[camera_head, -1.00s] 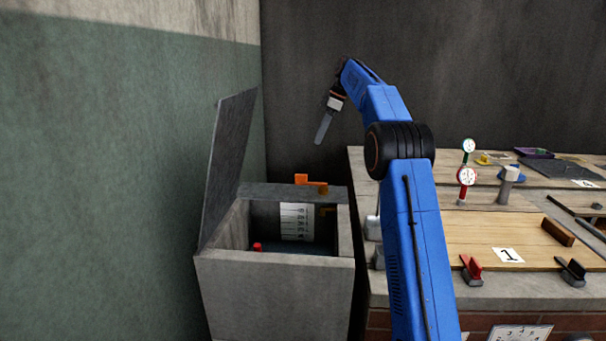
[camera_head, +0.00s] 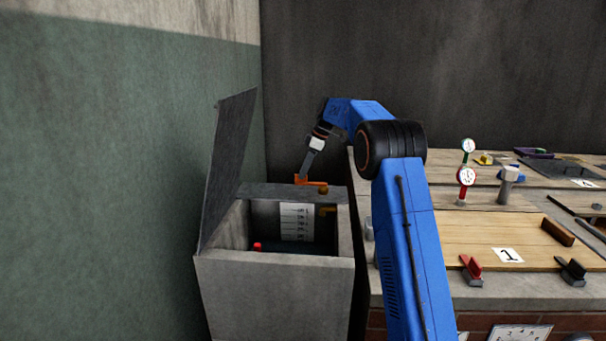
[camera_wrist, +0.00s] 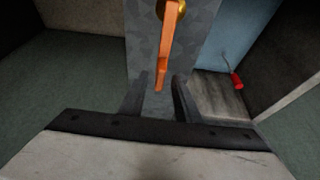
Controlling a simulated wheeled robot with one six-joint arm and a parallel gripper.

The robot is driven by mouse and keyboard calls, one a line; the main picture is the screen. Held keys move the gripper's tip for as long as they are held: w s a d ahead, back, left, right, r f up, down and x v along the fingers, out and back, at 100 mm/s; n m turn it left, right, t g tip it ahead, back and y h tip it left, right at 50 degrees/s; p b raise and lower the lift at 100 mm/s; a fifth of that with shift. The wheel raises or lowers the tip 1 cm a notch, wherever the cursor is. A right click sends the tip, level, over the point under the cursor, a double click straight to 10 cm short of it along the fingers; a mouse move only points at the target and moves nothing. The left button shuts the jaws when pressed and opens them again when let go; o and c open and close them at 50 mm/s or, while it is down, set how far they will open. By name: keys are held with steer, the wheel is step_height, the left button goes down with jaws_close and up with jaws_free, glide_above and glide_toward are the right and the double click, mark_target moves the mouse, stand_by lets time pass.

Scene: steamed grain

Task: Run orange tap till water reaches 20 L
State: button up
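The orange tap (camera_head: 311,180) sits on the back rim of the grey open-topped tank (camera_head: 275,290). In the wrist view the tap's lever (camera_wrist: 168,48) points toward my gripper (camera_wrist: 160,90). My gripper's fingers are apart in the wrist view, with the lever's end in line with the gap just beyond them. In the head view my gripper (camera_head: 306,168) is at the left part of the tap. Contact cannot be told. A white scale (camera_head: 297,222) hangs on the tank's inner back wall; its numbers are too small to read. A red float (camera_head: 257,246) shows low inside.
The tank's lid (camera_head: 229,165) stands open on the left, near the green wall. A workbench (camera_head: 490,275) with gauges (camera_head: 466,176), boards and clamps stands on the right. A brass spout (camera_head: 327,210) juts from the tank's inner back wall.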

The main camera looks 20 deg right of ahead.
steer(key=shift+w+a+f, duration=0.1)
steer(key=shift+a+f, duration=0.15)
steer(key=shift+f, duration=0.4)
steer(key=shift+c, duration=0.6)
jaws_close()
steer(key=shift+s+a+n+g+y, duration=0.15)
steer(key=shift+s+n+g, duration=0.2)
steer(key=shift+s+n, duration=0.4)
steer(key=shift+s+a+n+g+y, duration=0.15)
steer(key=shift+s+n+g, duration=0.25)
steer(key=shift+n, duration=0.55)
steer(key=shift+s+n+g, duration=0.55)
steer(key=shift+s+n, duration=0.65)
steer(key=shift+n, duration=0.5)
steer(key=shift+d, duration=0.1)
